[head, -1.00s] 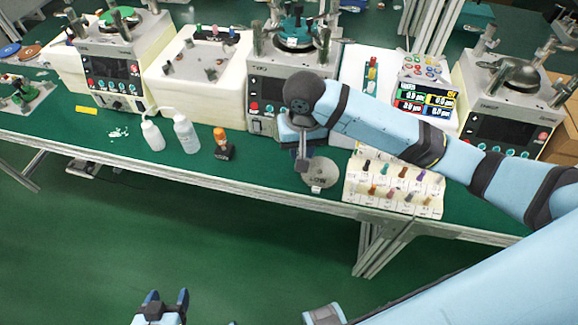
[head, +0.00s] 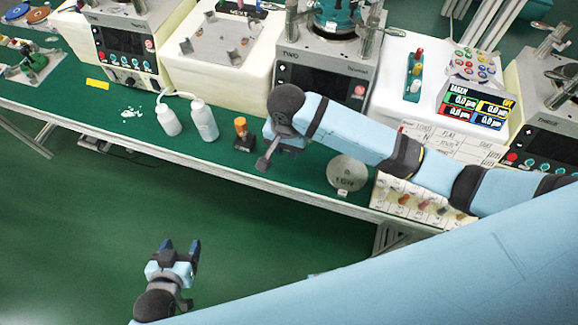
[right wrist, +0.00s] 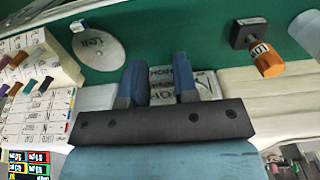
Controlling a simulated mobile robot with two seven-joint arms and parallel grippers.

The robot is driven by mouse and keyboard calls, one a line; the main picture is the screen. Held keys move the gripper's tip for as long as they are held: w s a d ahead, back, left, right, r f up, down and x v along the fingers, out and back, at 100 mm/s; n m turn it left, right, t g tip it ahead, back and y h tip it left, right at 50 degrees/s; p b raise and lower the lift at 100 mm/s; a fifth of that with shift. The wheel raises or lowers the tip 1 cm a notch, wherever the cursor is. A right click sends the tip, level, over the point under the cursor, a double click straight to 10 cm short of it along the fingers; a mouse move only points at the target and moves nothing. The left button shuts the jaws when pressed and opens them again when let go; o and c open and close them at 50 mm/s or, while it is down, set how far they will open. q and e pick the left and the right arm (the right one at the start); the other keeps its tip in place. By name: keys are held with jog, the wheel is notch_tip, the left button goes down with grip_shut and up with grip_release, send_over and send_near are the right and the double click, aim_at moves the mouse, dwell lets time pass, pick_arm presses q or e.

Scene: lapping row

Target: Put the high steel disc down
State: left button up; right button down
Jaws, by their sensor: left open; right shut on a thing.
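My right gripper (head: 268,154) is shut over the front part of the green table, just right of the orange-topped stamp. In the right wrist view, a small plate marked HIGH (right wrist: 160,77) sits between its blue fingers (right wrist: 158,82). This is the visible part of the high steel disc; the rest is hidden or hard to make out. In the head view a grey piece (head: 265,163) shows below the gripper. My left gripper (head: 181,250) is open and empty over the floor, in front of the table.
The orange-topped stamp (head: 242,133) and two white bottles (head: 203,120) stand to the left. A labelled rack (head: 410,203) is at right. Green table (head: 300,172) between stamp and LOW disc is clear.

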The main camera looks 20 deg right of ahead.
aim_at(288, 180)
notch_tip(288, 180, down, 15)
jog(key=shift+f, duration=0.15)
dwell(0.4)
jog(key=shift+f, duration=0.15)
jog(key=c, duration=0.9)
grip_release()
